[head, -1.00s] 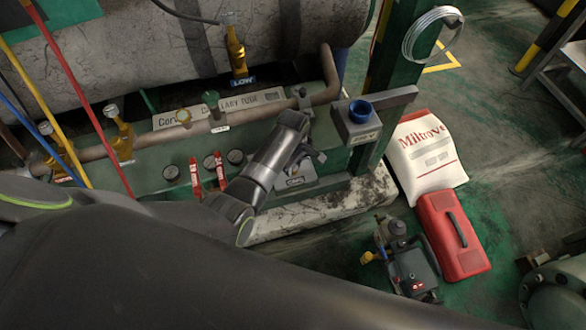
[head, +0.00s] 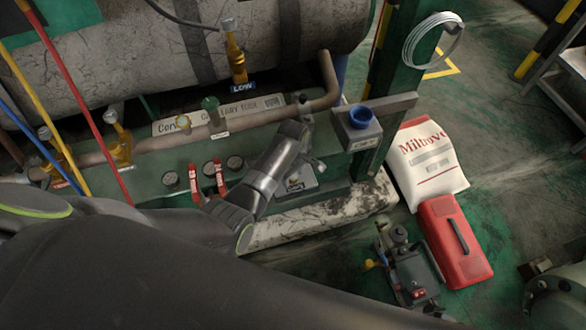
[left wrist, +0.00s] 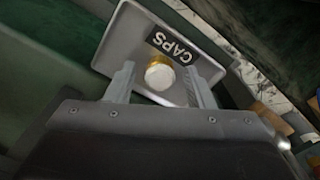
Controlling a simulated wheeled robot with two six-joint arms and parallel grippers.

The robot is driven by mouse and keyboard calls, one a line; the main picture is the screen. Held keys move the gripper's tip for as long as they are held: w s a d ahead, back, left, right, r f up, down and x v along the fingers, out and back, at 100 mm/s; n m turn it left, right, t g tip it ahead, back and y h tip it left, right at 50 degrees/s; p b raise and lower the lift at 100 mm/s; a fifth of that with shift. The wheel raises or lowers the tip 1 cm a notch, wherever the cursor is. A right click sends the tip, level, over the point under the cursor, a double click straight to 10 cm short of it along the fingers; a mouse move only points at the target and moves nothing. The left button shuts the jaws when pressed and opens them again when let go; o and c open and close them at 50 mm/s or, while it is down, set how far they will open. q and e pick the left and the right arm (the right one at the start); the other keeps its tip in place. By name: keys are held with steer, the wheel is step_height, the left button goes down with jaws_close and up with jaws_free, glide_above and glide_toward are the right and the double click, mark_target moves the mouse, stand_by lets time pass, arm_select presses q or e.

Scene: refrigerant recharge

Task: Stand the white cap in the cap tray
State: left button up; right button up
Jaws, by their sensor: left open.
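The white cap (left wrist: 160,75), with a gold rim at its far side, is in the grey cap tray (left wrist: 128,40) marked CAPS, in the left wrist view. Its white face points to the camera. My left gripper (left wrist: 162,86) is open, one finger on each side of the cap, and I see gaps between cap and fingers. In the head view the tray (head: 300,190) is partly covered by my left arm and gripper (head: 308,168), and the cap is hidden there. My right gripper is not in view.
A pipe with yellow valves (head: 237,60) runs behind the tray. Red-handled valves (head: 220,177) and gauges stand left of it. A grey box with a blue cup (head: 361,116) is to the right. A red toolbox (head: 452,240), white sack (head: 430,155) and pump (head: 410,265) stand on the floor.

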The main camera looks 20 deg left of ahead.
arm_select(q)
step_height(320, 180, up, 4)
steer(key=shift+r+p, duration=0.1)
steer(key=shift+p, duration=0.8)
step_height(320, 180, up, 8)
steer(key=p, duration=0.2)
steer(key=shift+p, duration=0.35)
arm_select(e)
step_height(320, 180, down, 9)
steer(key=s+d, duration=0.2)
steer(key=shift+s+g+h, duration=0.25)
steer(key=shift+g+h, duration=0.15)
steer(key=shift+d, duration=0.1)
